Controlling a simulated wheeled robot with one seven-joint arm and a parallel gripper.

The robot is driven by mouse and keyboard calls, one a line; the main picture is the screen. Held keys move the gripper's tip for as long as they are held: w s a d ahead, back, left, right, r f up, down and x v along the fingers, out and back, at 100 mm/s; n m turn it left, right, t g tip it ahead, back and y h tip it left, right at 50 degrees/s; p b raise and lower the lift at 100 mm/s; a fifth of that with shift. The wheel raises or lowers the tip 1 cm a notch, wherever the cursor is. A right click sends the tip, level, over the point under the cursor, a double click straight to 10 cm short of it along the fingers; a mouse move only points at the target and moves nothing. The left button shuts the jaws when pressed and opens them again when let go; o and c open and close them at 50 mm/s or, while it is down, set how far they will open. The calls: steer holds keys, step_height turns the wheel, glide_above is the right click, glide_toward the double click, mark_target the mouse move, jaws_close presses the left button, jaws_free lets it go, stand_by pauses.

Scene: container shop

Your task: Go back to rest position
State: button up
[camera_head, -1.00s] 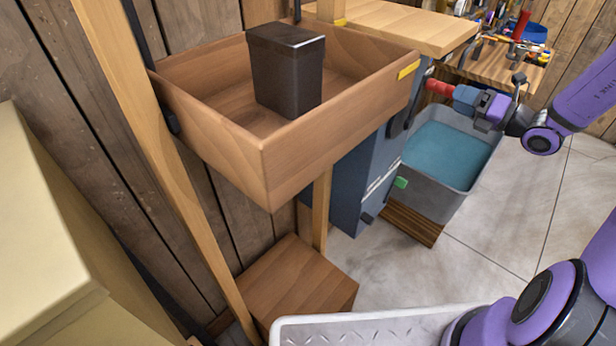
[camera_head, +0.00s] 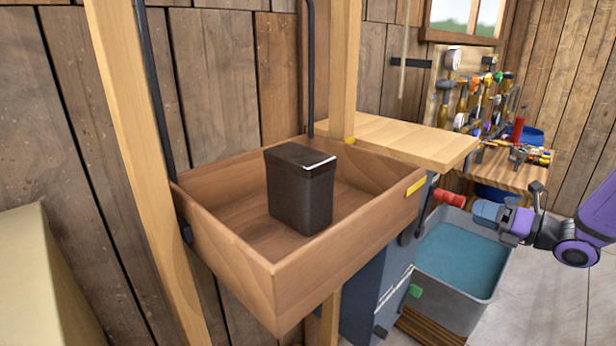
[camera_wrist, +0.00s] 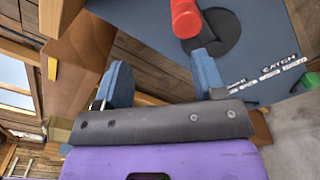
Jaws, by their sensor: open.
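My gripper (camera_head: 480,209) is at the right of the head view, beside a wooden box, with its blue fingers pointing left. In the wrist view my gripper (camera_wrist: 161,70) has its two blue fingers spread apart with nothing between them. A red handle (camera_head: 448,198) is just beyond the fingertips. It also shows in the wrist view (camera_wrist: 186,18), in front of a dark round disc (camera_wrist: 213,38) on a blue-grey cabinet (camera_wrist: 268,40). The handle looks apart from the fingers.
A wooden box (camera_head: 235,270) holding a black container (camera_head: 300,190) hangs between wooden posts. A grey tub (camera_head: 455,300) with blue contents stands below my gripper. A light wooden top (camera_head: 400,138) and a tool bench (camera_head: 515,170) are behind. Floor shows at lower right.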

steer(key=s+a+r+n+g+h, duration=0.2)
steer(key=s+a+r+n+g, duration=0.25)
steer(key=s+a+n, duration=0.35)
steer(key=s+a+r+n+g+h, duration=0.1)
steer(key=s+a+r+n+g, duration=0.4)
steer(key=n, duration=0.5)
steer(key=s+d+r+n+t+h, duration=0.1)
steer(key=s+r+n+h, duration=0.3)
steer(key=n, duration=0.4)
steer(key=s+d+r+n+t+h, duration=0.2)
steer(key=s+r+n+h, duration=0.2)
steer(key=s+n+h, duration=0.2)
steer(key=shift+s+d+n, duration=0.2)
steer(key=shift+s+n, duration=1.2)
steer(key=shift+s, duration=0.4)
steer(key=shift+c, duration=0.5)
